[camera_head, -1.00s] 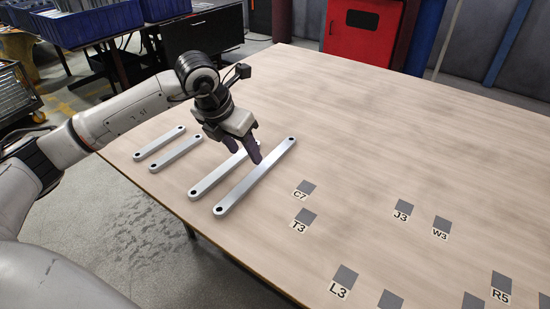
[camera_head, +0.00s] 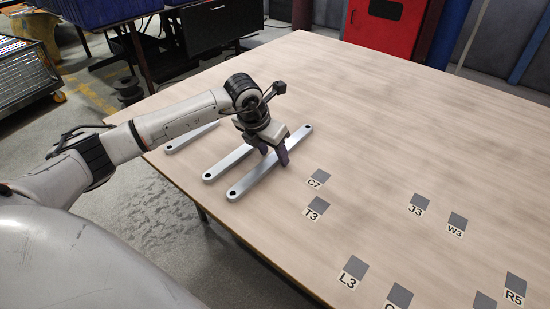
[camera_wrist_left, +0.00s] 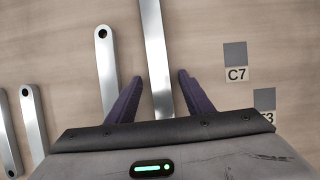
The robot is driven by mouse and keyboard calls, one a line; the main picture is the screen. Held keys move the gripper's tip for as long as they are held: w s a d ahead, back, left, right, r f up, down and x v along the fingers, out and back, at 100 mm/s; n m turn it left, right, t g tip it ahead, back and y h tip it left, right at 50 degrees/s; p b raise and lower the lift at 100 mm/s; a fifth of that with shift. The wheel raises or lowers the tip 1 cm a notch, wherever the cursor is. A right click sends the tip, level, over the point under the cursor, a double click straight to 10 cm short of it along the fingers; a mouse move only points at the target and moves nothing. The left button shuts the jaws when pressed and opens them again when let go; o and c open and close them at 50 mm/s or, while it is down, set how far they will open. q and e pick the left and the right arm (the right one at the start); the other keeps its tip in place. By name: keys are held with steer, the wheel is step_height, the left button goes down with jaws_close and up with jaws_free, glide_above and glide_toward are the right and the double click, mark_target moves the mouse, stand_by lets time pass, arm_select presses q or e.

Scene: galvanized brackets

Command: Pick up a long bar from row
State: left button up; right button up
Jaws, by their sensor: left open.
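The rightmost long silver bar (camera_head: 252,180) lies flat on the table, with a dark hole at each end. My left gripper (camera_head: 275,156) is over its middle, fingers pointing down. In the left wrist view the open purple fingers (camera_wrist_left: 161,88) stand on either side of this bar (camera_wrist_left: 156,50), with a gap to each finger. I cannot tell whether the fingertips reach the table. A second long bar (camera_head: 226,163) lies parallel to its left and also shows in the wrist view (camera_wrist_left: 105,60), just left of the left finger. My right gripper is not in view.
Shorter bars lie further left; one (camera_head: 188,139) shows partly behind my arm, and both show in the wrist view (camera_wrist_left: 33,120). Grey squares with labels such as C7 (camera_head: 315,182) are on the table to the right. The table's far part is clear.

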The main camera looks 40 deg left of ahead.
arm_select(q)
jaws_close()
steer(key=shift+w+r, duration=0.1)
